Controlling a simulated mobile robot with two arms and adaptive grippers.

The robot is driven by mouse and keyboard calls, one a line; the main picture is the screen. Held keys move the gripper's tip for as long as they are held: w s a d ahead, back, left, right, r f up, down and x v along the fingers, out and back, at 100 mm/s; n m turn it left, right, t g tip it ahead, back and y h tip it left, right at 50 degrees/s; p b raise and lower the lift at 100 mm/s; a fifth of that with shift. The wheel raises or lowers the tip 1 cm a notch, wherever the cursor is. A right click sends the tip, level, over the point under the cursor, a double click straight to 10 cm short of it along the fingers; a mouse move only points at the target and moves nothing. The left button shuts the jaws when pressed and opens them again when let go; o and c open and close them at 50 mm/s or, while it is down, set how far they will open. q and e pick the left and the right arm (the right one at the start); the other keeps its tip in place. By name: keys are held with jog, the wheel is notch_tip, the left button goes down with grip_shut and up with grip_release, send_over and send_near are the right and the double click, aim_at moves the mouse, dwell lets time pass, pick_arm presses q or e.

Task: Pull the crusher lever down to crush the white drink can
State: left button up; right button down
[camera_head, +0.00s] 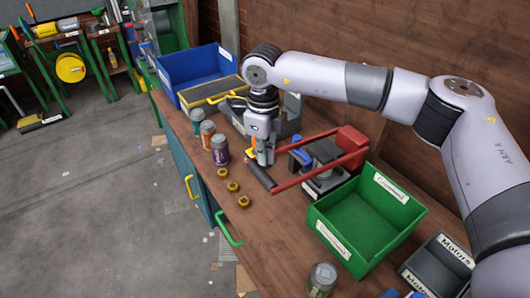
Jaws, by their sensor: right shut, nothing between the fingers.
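The can crusher (324,151) stands on the bench, with a dark body, a blue part and a red block at its right end. Its red lever (309,175) reaches left and lies low, nearly level, ending in a black handle (261,176). My right gripper (264,161) is shut and empty, pointing down just behind and above the handle; whether it touches the handle I cannot tell. I cannot make out a white can in the crusher; the lever and dark body cover its inside. My left gripper is not in view.
Teal, orange and purple cans (220,150) stand left of my gripper, with several small brass pieces (232,187) in front. A blue bin (197,66) is behind. A green bin (368,215), a dark Motors bin (438,264) and a greenish can (322,281) are at the front right.

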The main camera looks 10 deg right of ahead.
aim_at(262, 172)
jog(key=shift+f, duration=0.1)
jog(key=shift+a+f+b, duration=0.15)
jog(key=shift+f+b, duration=1.25)
jog(key=shift+f, duration=0.25)
jog(key=shift+s+f+b, duration=0.2)
jog(key=shift+f+b, duration=0.3)
jog(key=shift+f, duration=0.1)
jog(key=shift+w+a+f+b, duration=0.1)
jog(key=shift+w+f+b, duration=0.05)
jog(key=shift+f+b, duration=0.65)
jog(key=shift+a+f+b, duration=0.1)
jog(key=shift+f+b, duration=0.7)
jog(key=shift+f, duration=0.5)
